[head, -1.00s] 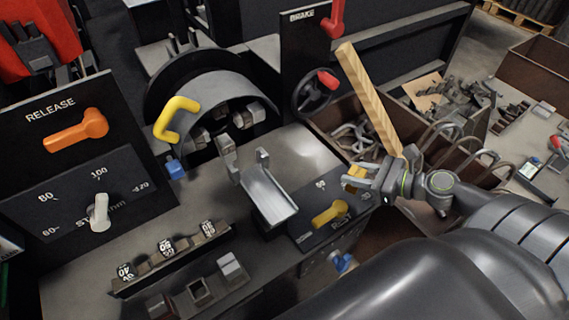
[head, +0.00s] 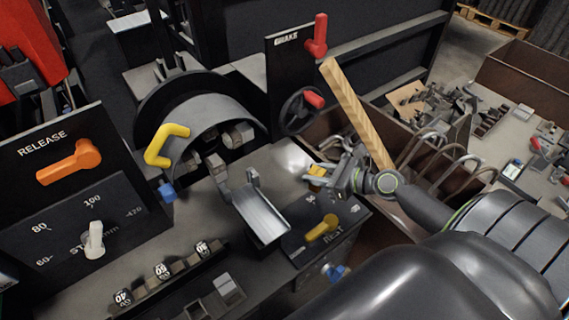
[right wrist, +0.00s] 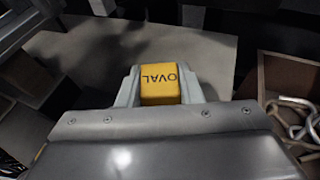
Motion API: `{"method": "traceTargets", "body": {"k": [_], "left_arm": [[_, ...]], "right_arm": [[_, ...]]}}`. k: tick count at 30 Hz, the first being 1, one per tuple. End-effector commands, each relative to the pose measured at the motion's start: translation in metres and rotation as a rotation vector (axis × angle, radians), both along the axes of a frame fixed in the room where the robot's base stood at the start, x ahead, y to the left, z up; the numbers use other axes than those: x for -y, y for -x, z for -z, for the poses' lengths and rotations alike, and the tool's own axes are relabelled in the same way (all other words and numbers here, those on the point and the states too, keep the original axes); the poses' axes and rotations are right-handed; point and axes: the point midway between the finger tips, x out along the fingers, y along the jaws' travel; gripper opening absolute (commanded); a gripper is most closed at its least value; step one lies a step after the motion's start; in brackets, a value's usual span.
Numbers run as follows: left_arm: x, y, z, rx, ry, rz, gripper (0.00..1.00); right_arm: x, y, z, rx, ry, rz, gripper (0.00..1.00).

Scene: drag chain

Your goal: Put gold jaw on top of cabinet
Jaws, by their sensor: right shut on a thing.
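My right gripper (head: 322,175) is shut on a yellow-gold block, the gold jaw (head: 317,171). In the right wrist view the gold jaw (right wrist: 160,84) sits between the two fingers, with the word OVAL on its face. The gripper holds it over the right end of the grey cabinet top (head: 290,160), near the panel with the yellow lever. I cannot tell whether the jaw touches the surface. My left gripper is not in view.
A metal chute (head: 258,212) stands left of the gripper. A yellow lever (head: 322,228) is just below it. A wooden handle (head: 357,112) rises behind my right wrist. A black handwheel (head: 301,110) stands at the back. A brown bin (head: 465,180) with metal hooks is at right.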

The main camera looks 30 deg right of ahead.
Motion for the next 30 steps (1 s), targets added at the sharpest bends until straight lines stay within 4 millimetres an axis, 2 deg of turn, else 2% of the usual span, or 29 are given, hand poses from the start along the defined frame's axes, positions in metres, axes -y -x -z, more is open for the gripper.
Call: {"method": "traceTargets", "body": {"k": [1,6,12,16,23,30], "left_arm": [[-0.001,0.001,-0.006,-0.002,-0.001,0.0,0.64],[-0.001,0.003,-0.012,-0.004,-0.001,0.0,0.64],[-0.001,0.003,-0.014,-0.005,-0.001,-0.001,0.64],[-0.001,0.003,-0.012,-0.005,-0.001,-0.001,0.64],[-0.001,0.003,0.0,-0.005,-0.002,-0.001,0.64],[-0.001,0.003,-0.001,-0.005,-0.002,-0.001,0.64]], "right_arm": [[-0.007,-0.014,-0.005,0.009,-0.007,0.001,0.0],[-0.026,-0.051,-0.004,0.007,-0.005,-0.001,0.0],[-0.041,-0.081,-0.002,0.003,-0.003,0.0,0.0],[-0.044,-0.087,0.002,0.001,-0.002,0.0,0.0],[-0.044,-0.087,0.033,0.001,0.0,0.0,0.0],[-0.044,-0.087,0.034,0.003,0.001,-0.001,0.0]]}}
